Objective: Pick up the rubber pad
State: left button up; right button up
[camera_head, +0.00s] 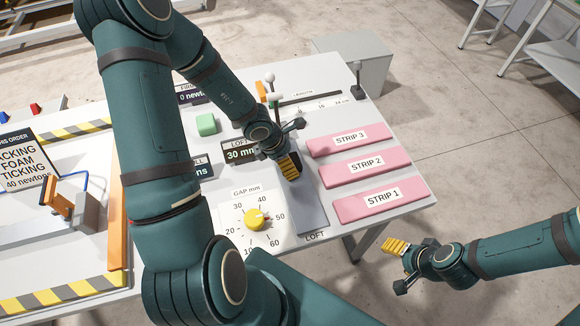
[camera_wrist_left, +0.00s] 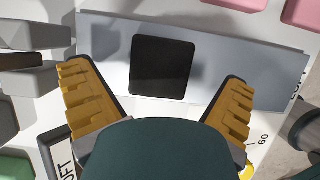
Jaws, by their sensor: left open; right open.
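The rubber pad is a black rounded square (camera_wrist_left: 162,66) lying flat on a grey plate (camera_wrist_left: 108,45) in the left wrist view. My left gripper (camera_wrist_left: 156,78) is open over the plate, with its yellow fingers apart on either side of the pad. The pad is between the fingers in that picture, and nothing shows gripped. In the head view my left gripper (camera_head: 289,166) points down over the grey plate (camera_head: 306,212) and hides the pad or most of it. My right gripper (camera_head: 396,266) is open and empty, off the table's near right side.
Pink strips labelled STRIP 1 (camera_head: 360,206), STRIP 2 (camera_head: 340,173) and STRIP 3 (camera_head: 326,144) lie right of the plate. A yellow gap knob (camera_head: 256,219) is to its left. A green block (camera_head: 207,124) and upright levers stand farther back.

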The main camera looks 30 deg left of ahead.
pick_arm(q)
jog(key=shift+b+x, duration=0.45)
jog(key=shift+x, duration=0.5)
jog(key=shift+r, duration=0.1)
jog(key=c, duration=1.3)
jog(key=shift+c, duration=0.3)
jog(key=shift+r, duration=0.2)
